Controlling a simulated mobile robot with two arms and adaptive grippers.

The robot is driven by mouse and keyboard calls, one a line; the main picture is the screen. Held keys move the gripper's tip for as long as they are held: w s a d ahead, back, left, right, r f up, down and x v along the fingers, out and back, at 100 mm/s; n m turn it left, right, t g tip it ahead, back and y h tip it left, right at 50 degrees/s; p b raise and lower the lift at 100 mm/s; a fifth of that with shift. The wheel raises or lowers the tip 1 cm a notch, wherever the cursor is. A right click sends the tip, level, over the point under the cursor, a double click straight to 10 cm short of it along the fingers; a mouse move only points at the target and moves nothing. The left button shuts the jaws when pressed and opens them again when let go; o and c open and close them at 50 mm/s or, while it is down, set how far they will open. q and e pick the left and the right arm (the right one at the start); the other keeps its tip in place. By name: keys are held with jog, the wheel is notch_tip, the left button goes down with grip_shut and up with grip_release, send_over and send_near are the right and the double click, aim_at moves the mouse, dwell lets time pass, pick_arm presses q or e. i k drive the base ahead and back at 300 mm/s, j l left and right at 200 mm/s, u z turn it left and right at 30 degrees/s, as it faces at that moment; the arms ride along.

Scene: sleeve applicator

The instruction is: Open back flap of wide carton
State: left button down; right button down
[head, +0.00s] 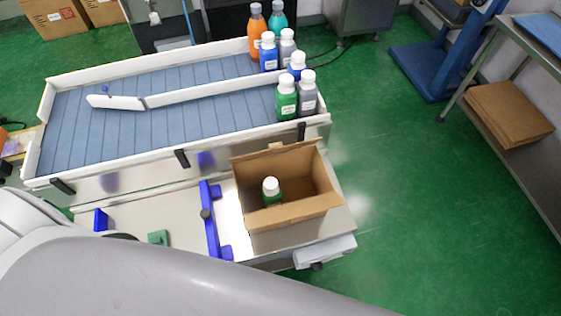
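The wide brown carton (322,192) stands on the metal bench beside the conveyor, its top open. Its back flap (262,160) shows along the far edge, up and away from the opening. Its front flap (290,213) shows along the near edge and does not cover the opening. A green bottle with a white cap (271,190) stands inside at the left. Neither of my grippers can be seen; a large grey link of my arm fills the lower left.
A blue bracket (211,222) stands just left of the carton. Behind is a white-walled conveyor (190,88) with several bottles (287,97) at its right end. Green floor is clear to the right, before a side table with flat cardboard (508,112).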

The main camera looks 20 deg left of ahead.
aim_at(276, 147)
jog(key=k+l+u, duration=0.15)
jog(key=l, duration=0.25)
jog(key=k+l+u, duration=0.15)
jog(key=l, duration=0.25)
jog(key=k+l+u, duration=0.15)
jog(key=l, duration=0.25)
jog(key=k+l+u, duration=0.15)
jog(key=k+l, duration=0.1)
jog(key=l, duration=0.1)
